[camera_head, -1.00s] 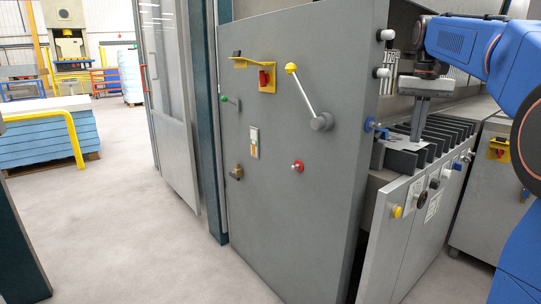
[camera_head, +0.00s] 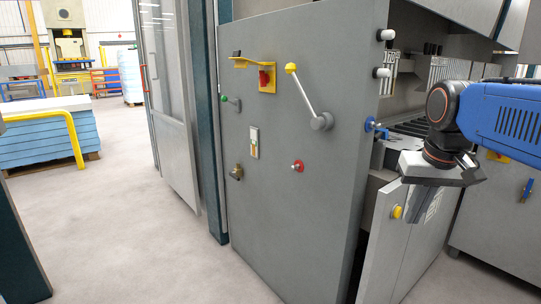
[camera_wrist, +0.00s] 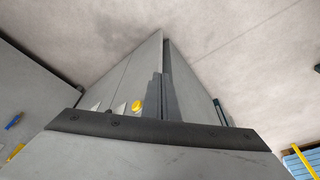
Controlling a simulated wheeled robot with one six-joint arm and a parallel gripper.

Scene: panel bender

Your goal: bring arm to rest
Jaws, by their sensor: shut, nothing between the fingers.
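My blue arm (camera_head: 500,112) reaches in from the right side of the head view, in front of the machine's working area. My gripper (camera_head: 438,170) hangs at its end as a grey, tilted body above the front cabinet with the yellow button (camera_head: 397,212). In the wrist view my gripper's grey fingers (camera_wrist: 163,96) are together and empty, beyond the dark gripper edge. The same yellow button shows in the wrist view (camera_wrist: 136,106), to the left of the fingers.
The machine's grey side panel (camera_head: 265,200) carries a yellow-knobbed lever (camera_head: 305,92), a red button (camera_head: 298,166) and a red switch (camera_head: 265,79). The cabinet door (camera_head: 380,245) stands near my gripper. Open floor (camera_head: 130,230) lies left, with a blue stack (camera_head: 50,137) beyond.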

